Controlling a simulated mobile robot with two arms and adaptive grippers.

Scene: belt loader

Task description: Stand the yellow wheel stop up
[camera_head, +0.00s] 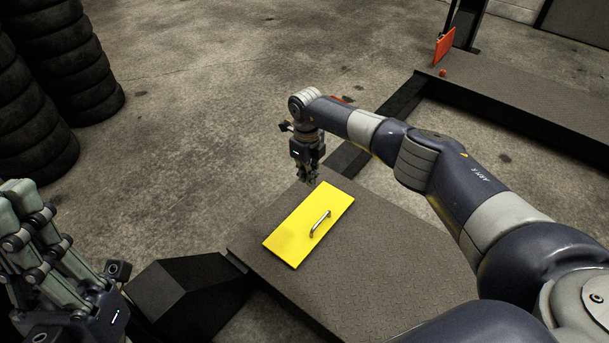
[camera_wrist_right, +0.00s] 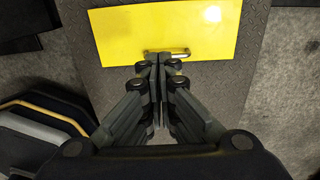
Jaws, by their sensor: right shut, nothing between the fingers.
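The yellow wheel stop (camera_head: 293,235) lies flat on a dark textured platform (camera_head: 385,262). It is a rectangular plate with a silver bar handle (camera_head: 320,223) on its upper face. My right gripper (camera_head: 308,178) points down by the plate's far end, its fingers shut and empty. In the right wrist view, the shut fingertips (camera_wrist_right: 158,62) overlap the handle in the picture, in front of the yellow plate (camera_wrist_right: 115,35); I cannot tell whether they touch. My left gripper (camera_head: 35,235) is at the lower left, cut by the frame edge, away from the plate; its opening is unclear.
Stacks of black tires (camera_head: 60,65) stand at the upper left. A dark angular block (camera_head: 185,290) sits left of the platform. Another dark platform (camera_head: 510,100) with an orange plate (camera_head: 445,45) lies at the upper right. Concrete floor (camera_head: 210,120) beyond the platform is clear.

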